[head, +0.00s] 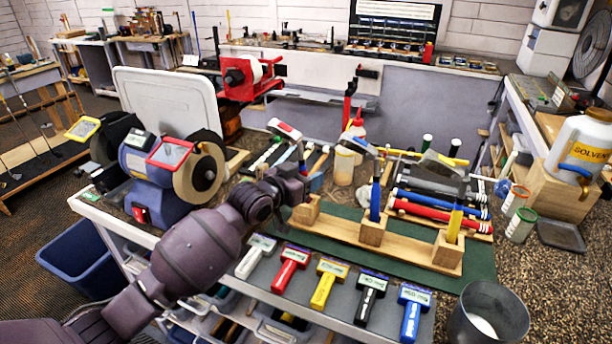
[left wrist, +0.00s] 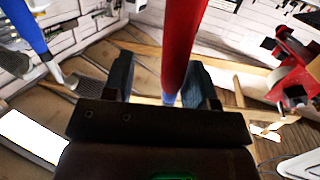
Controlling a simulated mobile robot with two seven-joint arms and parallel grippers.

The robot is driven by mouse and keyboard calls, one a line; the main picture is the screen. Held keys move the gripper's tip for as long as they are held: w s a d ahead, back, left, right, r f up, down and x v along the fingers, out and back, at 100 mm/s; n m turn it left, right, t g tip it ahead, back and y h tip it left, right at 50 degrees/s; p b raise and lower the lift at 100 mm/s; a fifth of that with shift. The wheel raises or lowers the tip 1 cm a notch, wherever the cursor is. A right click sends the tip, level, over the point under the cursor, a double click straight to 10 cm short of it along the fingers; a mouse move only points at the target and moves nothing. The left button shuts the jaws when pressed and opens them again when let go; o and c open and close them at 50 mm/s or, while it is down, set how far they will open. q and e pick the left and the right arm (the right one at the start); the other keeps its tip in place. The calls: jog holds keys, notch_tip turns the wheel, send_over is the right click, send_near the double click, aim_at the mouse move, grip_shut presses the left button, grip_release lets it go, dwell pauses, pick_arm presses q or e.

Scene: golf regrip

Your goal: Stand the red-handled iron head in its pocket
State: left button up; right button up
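The red-handled iron head (head: 285,130) is upright above my left gripper in the head view, at the left end of the wooden rack. My left gripper (head: 292,190) is beside its handle. In the left wrist view, the red handle (left wrist: 183,40) passes between the two fingers (left wrist: 162,85), close to the right one, with a gap at the left one. The fingers are apart. The left pocket (head: 306,212) is just below the gripper; the handle's lower end is hidden, so I cannot tell whether it is inside. My right gripper is not in view.
A blue-handled iron (head: 375,203) stands in the middle pocket and a yellow-handled one (head: 454,224) in the right pocket. Several coloured putter-shaped pieces (head: 290,268) line the front. A bench grinder (head: 170,170) is at left, and a metal bin (head: 488,318) at front right.

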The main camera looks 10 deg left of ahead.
pick_arm(q)
jog(key=shift+s+a, duration=0.3)
jog(key=shift+s, duration=0.25)
jog(key=v, duration=0.9)
jog(key=shift+s+a+r, duration=0.15)
jog(key=shift+s+a, duration=0.05)
jog(key=shift+s, duration=0.05)
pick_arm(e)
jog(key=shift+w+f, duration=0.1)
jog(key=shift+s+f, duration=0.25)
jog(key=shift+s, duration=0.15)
